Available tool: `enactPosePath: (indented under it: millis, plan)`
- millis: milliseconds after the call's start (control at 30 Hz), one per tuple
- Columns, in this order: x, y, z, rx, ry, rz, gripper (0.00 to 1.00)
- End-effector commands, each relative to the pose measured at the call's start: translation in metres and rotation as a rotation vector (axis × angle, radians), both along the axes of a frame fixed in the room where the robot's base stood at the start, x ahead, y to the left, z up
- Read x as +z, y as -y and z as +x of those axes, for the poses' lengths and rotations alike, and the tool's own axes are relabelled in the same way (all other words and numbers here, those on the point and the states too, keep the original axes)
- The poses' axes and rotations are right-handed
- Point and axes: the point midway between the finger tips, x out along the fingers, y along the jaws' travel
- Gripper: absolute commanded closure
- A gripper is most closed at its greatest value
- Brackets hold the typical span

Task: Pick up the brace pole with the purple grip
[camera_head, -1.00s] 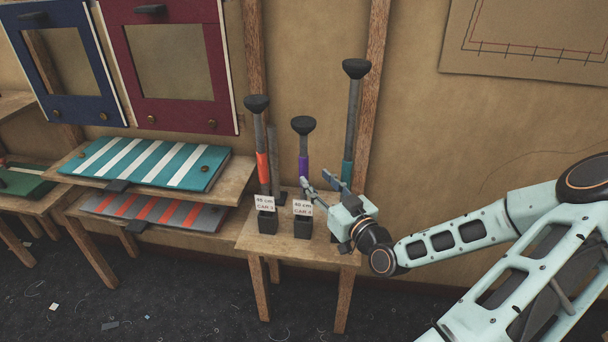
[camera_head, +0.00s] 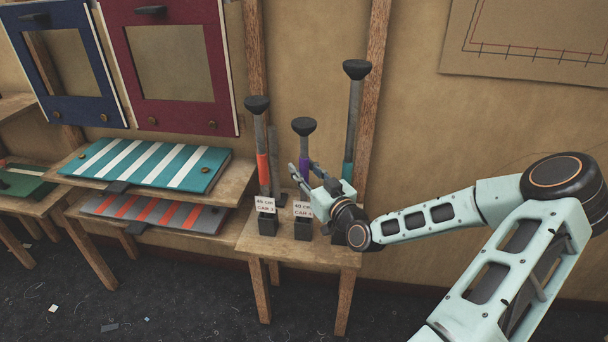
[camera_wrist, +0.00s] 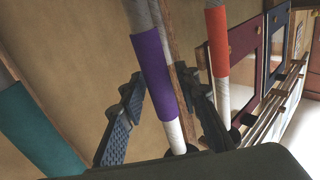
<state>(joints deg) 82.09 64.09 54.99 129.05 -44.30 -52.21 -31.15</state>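The brace pole with the purple grip (camera_head: 304,161) stands upright in a black block on the small wooden table, topped by a dark flared head. In the wrist view its purple grip (camera_wrist: 153,75) runs between my two fingers, with white pole below it. My gripper (camera_head: 303,169) is open, one finger on each side of this pole in the picture. In the wrist view (camera_wrist: 160,82) gaps show between the pole and both fingers. I cannot tell how deep the pole sits between them.
An orange-grip pole (camera_head: 262,166) stands close on the left, a teal-grip pole (camera_head: 348,173) on the right behind my gripper. White cards, one reading 40 cm (camera_head: 303,207), front the blocks. The wooden table (camera_head: 285,243) is narrow. Shelves with striped panels (camera_head: 150,164) stand left.

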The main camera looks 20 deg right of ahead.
Motion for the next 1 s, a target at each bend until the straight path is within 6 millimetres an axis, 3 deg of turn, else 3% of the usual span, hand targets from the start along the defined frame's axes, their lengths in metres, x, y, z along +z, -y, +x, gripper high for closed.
enactPosePath:
  millis: [33,233,633,1000]
  plan:
    - [0.0,0.0,0.0,0.0,0.0,0.0,0.78]
    - [0.0,0.0,0.0,0.0,0.0,0.0,1.0]
    - [0.005,0.0,0.0,0.0,0.002,-0.002,1.0]
    - [0.064,0.001,0.0,0.0,0.002,-0.006,1.0]
